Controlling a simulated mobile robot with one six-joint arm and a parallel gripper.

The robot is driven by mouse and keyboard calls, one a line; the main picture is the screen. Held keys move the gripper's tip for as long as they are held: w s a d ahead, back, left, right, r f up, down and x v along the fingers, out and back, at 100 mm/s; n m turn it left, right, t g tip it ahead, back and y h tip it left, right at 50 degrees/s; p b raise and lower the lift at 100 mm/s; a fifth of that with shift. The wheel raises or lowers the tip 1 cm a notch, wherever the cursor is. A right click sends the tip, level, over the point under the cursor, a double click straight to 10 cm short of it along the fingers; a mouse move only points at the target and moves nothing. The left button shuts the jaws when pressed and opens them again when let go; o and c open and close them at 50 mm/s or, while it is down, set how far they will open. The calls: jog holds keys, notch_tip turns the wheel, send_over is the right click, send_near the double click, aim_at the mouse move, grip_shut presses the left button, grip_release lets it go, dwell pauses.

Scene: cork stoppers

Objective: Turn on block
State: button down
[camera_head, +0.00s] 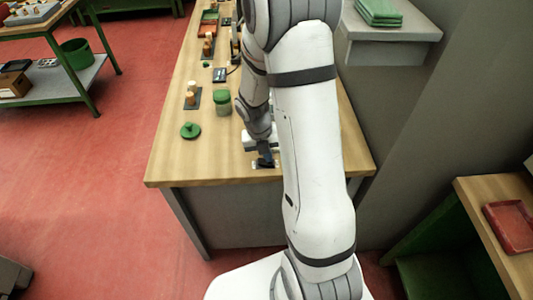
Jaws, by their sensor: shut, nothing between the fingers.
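My gripper (265,157) points down at the near end of the wooden workbench (172,165), its dark fingers shut and empty. A small dark and silver item (257,164) lies at the fingertips, partly hidden by them. I cannot tell whether it is the block or whether the fingers touch it. A dark block (192,101) with pale cork-like stoppers (192,88) on it stands farther back, left of my gripper. No switch state can be made out.
A green-lidded jar (222,103) and a green round lid (190,131) are left of my arm. A red tray (206,28) and more stoppers (208,46) are farther back. A wall ledge with green cloths (379,12) is at right. The bench's near left corner is clear.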

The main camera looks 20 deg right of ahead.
aim_at(260, 160)
jog(key=shift+s+a+f, duration=0.1)
jog(key=shift+f, duration=0.05)
jog(key=shift+w+a+p, duration=0.25)
jog(key=shift+a+p, duration=0.05)
jog(key=shift+a, duration=0.4)
jog(key=r+p, duration=0.5)
jog(key=shift+w+a, duration=0.2)
jog(key=shift+a, duration=0.2)
notch_tip(260, 160, up, 9)
jog(key=a+b, duration=0.1)
jog(key=shift+w+a+b, duration=0.25)
jog(key=shift+a+b, duration=0.1)
jog(key=shift+f, duration=0.1)
